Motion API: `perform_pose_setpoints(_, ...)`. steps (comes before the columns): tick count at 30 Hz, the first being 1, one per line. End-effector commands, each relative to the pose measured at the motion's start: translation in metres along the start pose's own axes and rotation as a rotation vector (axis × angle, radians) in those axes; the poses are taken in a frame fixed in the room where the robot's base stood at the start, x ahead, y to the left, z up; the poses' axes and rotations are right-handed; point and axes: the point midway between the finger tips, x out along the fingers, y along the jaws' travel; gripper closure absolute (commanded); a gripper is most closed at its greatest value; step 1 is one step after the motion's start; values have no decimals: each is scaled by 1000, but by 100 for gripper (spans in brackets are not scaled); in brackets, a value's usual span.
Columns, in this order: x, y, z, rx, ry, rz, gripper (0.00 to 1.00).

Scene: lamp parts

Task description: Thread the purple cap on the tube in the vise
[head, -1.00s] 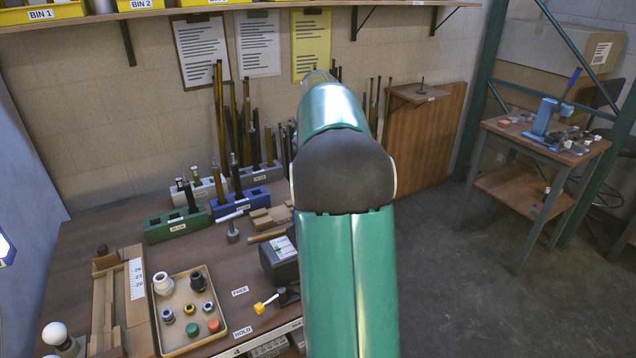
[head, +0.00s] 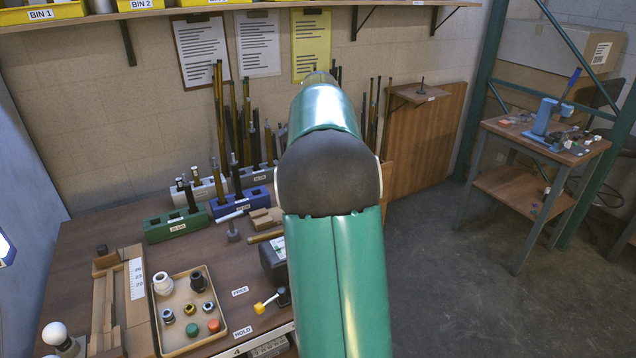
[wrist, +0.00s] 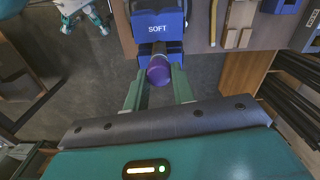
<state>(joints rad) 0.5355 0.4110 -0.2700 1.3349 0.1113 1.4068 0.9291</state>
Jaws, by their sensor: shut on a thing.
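The purple cap (wrist: 158,71) is in the middle of the wrist view, between the green fingers of my gripper (wrist: 158,80), which is shut on it. The blue vise (wrist: 157,25), marked SOFT, is just beyond the cap, with its two jaws one above the other in the picture. A short dark piece of the tube (wrist: 158,48) seems to show between the jaws and the cap. The cap is in line with it; I cannot tell how far it sits on the tube. In the head view my arm hides the gripper and cap.
A tan tray (head: 170,348) with rings and caps lies on the bench. A yellow-tipped lever (head: 260,307) sits between labels FREE and HOLD, beside a dark box (head: 272,262). Green (head: 165,228) and blue (head: 225,208) racks hold upright tubes. Open floor lies at right.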

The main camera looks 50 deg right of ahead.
Motion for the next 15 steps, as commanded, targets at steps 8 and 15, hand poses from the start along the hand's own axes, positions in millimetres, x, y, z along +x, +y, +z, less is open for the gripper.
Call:
perform_pose_setpoints(8, 3, 1, 2, 362, 0, 5, 100)
perform_pose_setpoints(15, 3, 2, 1, 535, 1, 4, 100)
